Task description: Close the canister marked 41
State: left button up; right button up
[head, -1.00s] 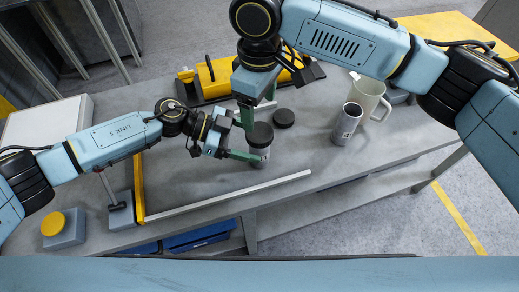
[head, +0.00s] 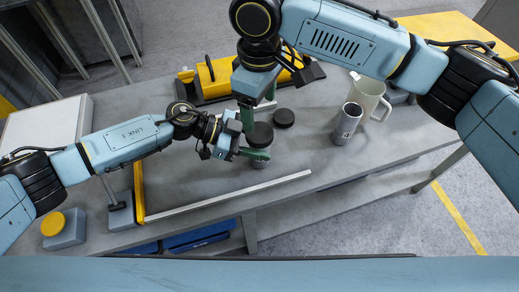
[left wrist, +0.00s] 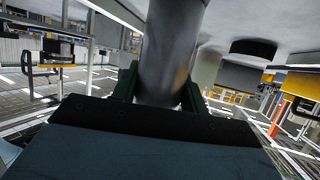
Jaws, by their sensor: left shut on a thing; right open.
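A grey canister (head: 259,164) with a black top (head: 260,135) stands upright near the table's front; I cannot read its marking. My left gripper (head: 257,153) is shut on its body, below the black top. In the left wrist view, the grey canister (left wrist: 170,50) is between the green fingers. My right gripper (head: 258,104) is open just behind and above the black top; I cannot tell whether a finger touches it. A second grey canister (head: 347,122) stands apart to the right, its marking unreadable. A loose black lid (head: 284,118) lies on the table between them.
A beige mug (head: 371,92) stands behind the second canister. A yellow and black fixture (head: 215,78) is at the back. A light rail (head: 230,196) runs along the front edge and a yellow strip (head: 139,190) stands left. A grey block with a yellow top (head: 53,224) is front left.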

aim_at(259, 132)
pick_arm(q)
jog(key=shift+c, duration=1.1)
grip_shut()
pick_arm(e)
jog(key=shift+c, duration=1)
jog(key=n, duration=0.9)
jog(key=shift+n, duration=0.4)
jog(key=n, duration=0.3)
jog(key=shift+n, duration=0.4)
jog(key=shift+f, duration=0.1)
jog(key=shift+f, duration=3.95)
jog(key=shift+c, duration=0.3)
